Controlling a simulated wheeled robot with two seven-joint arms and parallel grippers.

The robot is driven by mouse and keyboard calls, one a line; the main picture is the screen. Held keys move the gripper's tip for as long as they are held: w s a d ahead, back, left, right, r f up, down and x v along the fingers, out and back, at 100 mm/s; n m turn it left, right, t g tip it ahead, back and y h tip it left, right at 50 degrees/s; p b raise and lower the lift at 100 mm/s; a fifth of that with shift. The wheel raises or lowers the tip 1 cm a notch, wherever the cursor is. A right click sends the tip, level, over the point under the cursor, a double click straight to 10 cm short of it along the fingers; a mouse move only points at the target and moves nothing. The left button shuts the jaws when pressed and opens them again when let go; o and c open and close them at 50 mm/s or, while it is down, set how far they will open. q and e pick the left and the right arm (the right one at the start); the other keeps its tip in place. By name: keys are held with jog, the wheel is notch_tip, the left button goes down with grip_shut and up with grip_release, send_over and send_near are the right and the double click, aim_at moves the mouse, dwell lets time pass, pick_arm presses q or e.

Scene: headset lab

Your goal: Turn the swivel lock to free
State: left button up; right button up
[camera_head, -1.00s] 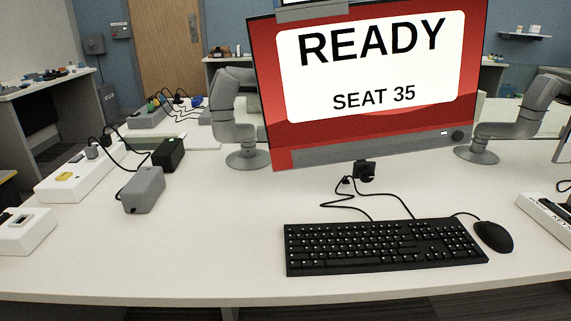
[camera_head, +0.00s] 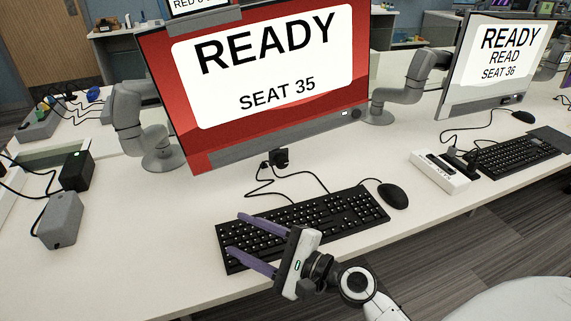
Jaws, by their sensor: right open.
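A red-framed monitor (camera_head: 190,95) reads READY, SEAT 35 and stands tilted in the picture behind the keyboard. A small round dark knob (camera_head: 356,113) sits at the right end of its grey lower bar, beside a small white mark. The knob may be the swivel lock; its setting is too small to read. My right gripper (camera_head: 234,232) is open and empty, with two purple fingers pointing left over the keyboard. It is well apart from the knob, lower and to the left in the picture. My left gripper is not in view.
A black keyboard (camera_head: 345,207) and mouse (camera_head: 392,196) lie on the white desk (camera_head: 150,235). A cabled black camera-like device (camera_head: 279,158) is below the monitor. Grey arm supports (camera_head: 396,92) stand on either side. A power strip (camera_head: 440,172) and the SEAT 36 monitor (camera_head: 448,101) are at right.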

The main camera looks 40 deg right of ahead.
aim_at(283, 164)
jog(key=w+d+m+t+h, duration=0.1)
jog(key=d+m+h, duration=0.1)
jog(key=d+m, duration=0.1)
jog(key=w+d+r+m+t+h, duration=0.1)
jog(key=w+d+m+h, duration=0.1)
jog(key=d+m, duration=0.2)
jog(key=w+d+m+t+h, duration=0.1)
jog(key=d+m, duration=0.2)
jog(key=m, duration=0.2)
jog(key=shift+w+d+r+h, duration=0.2)
jog(key=shift+w+d+h, duration=0.1)
jog(key=shift+h, duration=0.1)
jog(key=d+m+h, duration=0.1)
jog(key=d+m, duration=0.2)
jog(key=w+d+f+m+h, duration=0.1)
jog(key=d+m+h, duration=0.1)
jog(key=m, duration=0.1)
jog(key=d+f+m+g+h, duration=0.1)
jog(key=d+m+h, duration=0.1)
jog(key=d+m, duration=0.1)
jog(key=shift+w+d+f+m, duration=0.25)
jog(key=shift+w+d+m, duration=0.05)
jog(key=shift+w+m, duration=0.1)
jog(key=w, duration=0.3)
jog(key=w+d, duration=0.1)
jog(key=w, duration=0.4)
jog(key=shift+w+d+f+b, duration=0.1)
jog(key=shift+w+d+b, duration=0.2)
jog(key=shift+w, duration=0.5)
jog(key=shift+c, duration=0.3)
